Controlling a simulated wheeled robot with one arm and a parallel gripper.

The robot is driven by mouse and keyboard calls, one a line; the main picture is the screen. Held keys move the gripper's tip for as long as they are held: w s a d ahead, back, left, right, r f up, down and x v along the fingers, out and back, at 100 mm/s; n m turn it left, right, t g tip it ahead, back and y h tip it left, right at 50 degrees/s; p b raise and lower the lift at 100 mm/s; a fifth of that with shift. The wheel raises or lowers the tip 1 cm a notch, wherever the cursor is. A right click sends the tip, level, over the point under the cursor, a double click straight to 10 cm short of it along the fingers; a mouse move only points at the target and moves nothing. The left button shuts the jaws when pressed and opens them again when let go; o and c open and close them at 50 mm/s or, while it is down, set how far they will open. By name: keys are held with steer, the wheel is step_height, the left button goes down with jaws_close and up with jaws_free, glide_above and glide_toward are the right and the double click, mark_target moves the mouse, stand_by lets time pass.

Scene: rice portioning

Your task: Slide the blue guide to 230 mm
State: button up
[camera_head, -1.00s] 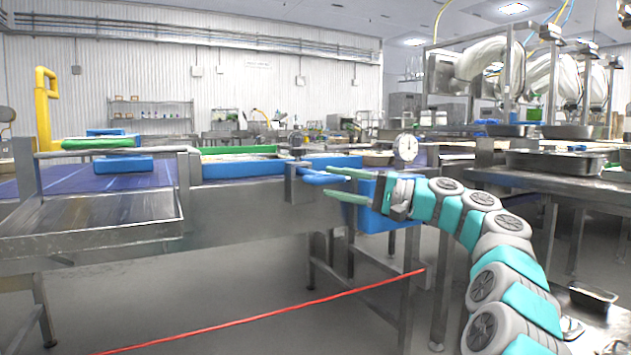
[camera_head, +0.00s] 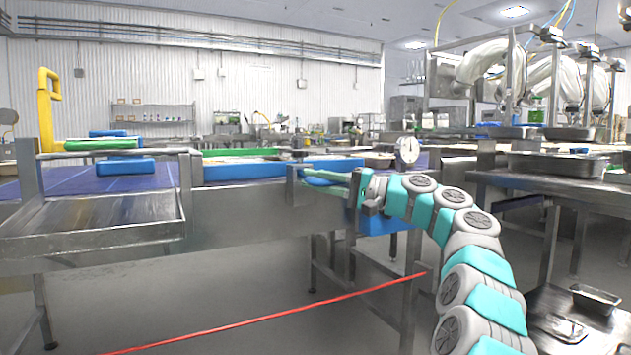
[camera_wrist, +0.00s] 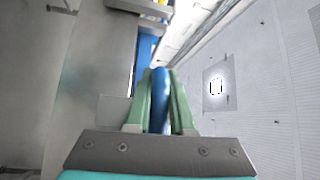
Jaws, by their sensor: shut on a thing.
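The blue guide has a rounded blue handle (camera_wrist: 159,100), which sits between the two green fingers of my gripper (camera_wrist: 159,98) in the wrist view. The fingers are shut on it, one on each side. In the head view my gripper (camera_head: 325,178) reaches left from the teal and white arm to the side of the conveyor, and its fingers cover most of the handle. A long blue rail (camera_head: 240,170) runs along the conveyor edge behind it. No millimetre scale can be read in either view.
A round dial gauge (camera_head: 407,149) stands just behind my wrist. A blue bin (camera_head: 376,222) hangs below it. A steel tray table (camera_head: 100,222) is at the left, and a steel table with pans (camera_head: 555,165) is at the right. The floor in front is open, crossed by a red line.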

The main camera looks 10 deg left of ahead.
jaws_close()
steer(key=shift+f, duration=0.1)
stand_by(0.8)
steer(key=shift+s+d, duration=0.3)
steer(key=shift+s, duration=0.15)
steer(key=o, duration=0.6)
jaws_free()
steer(key=shift+o, duration=0.2)
